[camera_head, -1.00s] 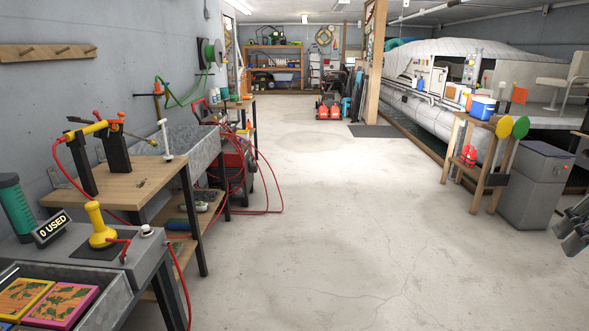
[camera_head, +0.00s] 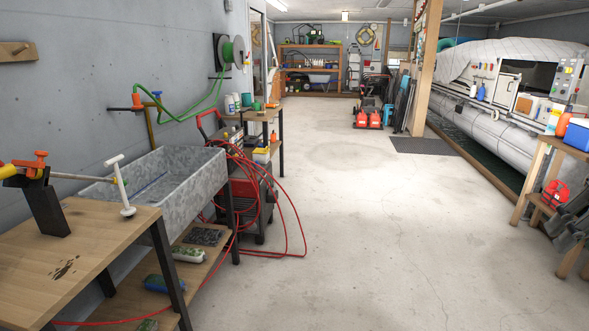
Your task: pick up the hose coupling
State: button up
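I cannot make out for certain which thing is the hose coupling. A small orange fitting (camera_head: 137,101) shows at the wall end of the green hose (camera_head: 180,118), by a blue tap handle. Orange and yellow parts (camera_head: 32,164) sit on a pressure lance lying across a black stand on the near wooden bench. A small orange item (camera_head: 274,136) stands on the farther bench. My gripper (camera_head: 566,217) is at the right edge, partly cut off. Its two dark grey fingers look apart with nothing between them, far from all of these.
A galvanized trough (camera_head: 185,180) stands along the left wall beside the wooden bench (camera_head: 75,250). Red hose (camera_head: 290,215) lies looped on the floor by a red pressure washer. A wooden stand (camera_head: 535,185) is at right near a boat. The concrete floor (camera_head: 370,220) between is clear.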

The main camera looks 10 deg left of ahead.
aim_at(135, 98)
jog(key=i+u, duration=0.15)
jog(key=i, duration=0.5)
jog(key=i+u, duration=0.2)
jog(key=i, duration=0.45)
jog(key=i+l+u, duration=0.15)
jog(key=i, duration=0.45)
jog(key=i+u, duration=0.4)
jog(key=i+l+u, duration=0.2)
jog(key=i+u, duration=0.25)
jog(key=i+l+u, duration=0.55)
jog(key=u, duration=0.25)
jog(key=i+l+u, duration=0.5)
jog(key=u, duration=0.3)
jog(key=l, duration=0.1)
